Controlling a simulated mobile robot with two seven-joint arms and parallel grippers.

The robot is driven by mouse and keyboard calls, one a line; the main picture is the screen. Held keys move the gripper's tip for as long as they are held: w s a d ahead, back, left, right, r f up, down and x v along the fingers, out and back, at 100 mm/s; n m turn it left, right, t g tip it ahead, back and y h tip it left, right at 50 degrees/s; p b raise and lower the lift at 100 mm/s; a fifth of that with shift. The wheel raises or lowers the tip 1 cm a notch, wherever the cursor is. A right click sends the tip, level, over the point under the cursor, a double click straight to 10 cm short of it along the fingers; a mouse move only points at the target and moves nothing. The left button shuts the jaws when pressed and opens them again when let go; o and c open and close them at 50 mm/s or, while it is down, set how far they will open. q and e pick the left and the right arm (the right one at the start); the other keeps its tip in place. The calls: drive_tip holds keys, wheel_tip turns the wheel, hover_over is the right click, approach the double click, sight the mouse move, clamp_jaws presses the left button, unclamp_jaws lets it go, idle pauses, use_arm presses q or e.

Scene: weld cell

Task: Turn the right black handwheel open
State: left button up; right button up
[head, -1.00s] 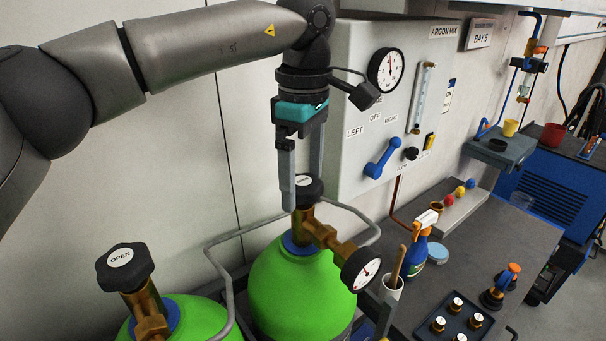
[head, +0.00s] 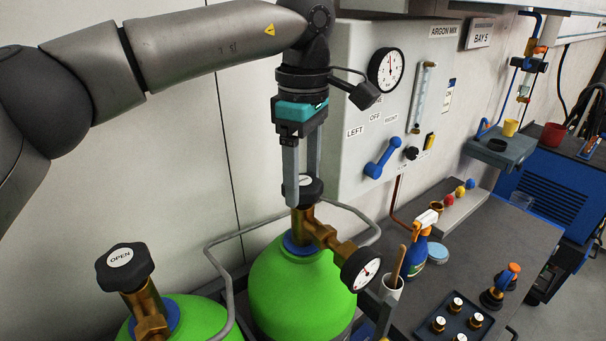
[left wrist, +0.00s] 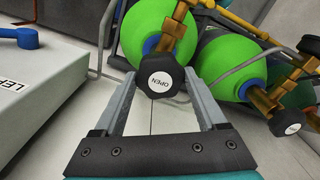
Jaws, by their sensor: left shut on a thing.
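The right black handwheel (head: 313,189) sits on the brass valve of the right green cylinder (head: 290,285). Its white cap is partly hidden by my finger in the head view. My left gripper (head: 303,190) points down over it and is shut on its rim, one finger on each side. In the left wrist view the handwheel (left wrist: 161,84) lies between the fingertips, with OPEN on its cap. The left handwheel (head: 122,262), also marked OPEN, stands on the other green cylinder (head: 195,318), clear of my gripper. My right gripper is not in view.
A grey rail (head: 215,262) bends around the cylinders. A pressure gauge (head: 361,270) sticks out from the right valve. The argon panel (head: 350,100) with a blue lever (head: 382,160) is close behind. A spray bottle (head: 420,235) stands on the bench to the right.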

use_arm(q)
drive_tip(key=shift+n, duration=0.3)
drive_tip(key=n, duration=0.5)
drive_tip(key=shift+b, duration=0.35)
drive_tip(key=n+b, duration=0.1)
drive_tip(key=n, duration=0.5)
drive_tip(key=shift+n, duration=0.3)
drive_tip(key=n+b, duration=0.1)
drive_tip(key=n, duration=0.5)
drive_tip(key=n+b, duration=0.1)
drive_tip(key=n, duration=0.4)
drive_tip(key=shift+a+n+b, duration=0.1)
drive_tip(key=shift+n+b, duration=0.2)
drive_tip(key=shift+b, duration=0.1)
drive_tip(key=o, duration=1.3)
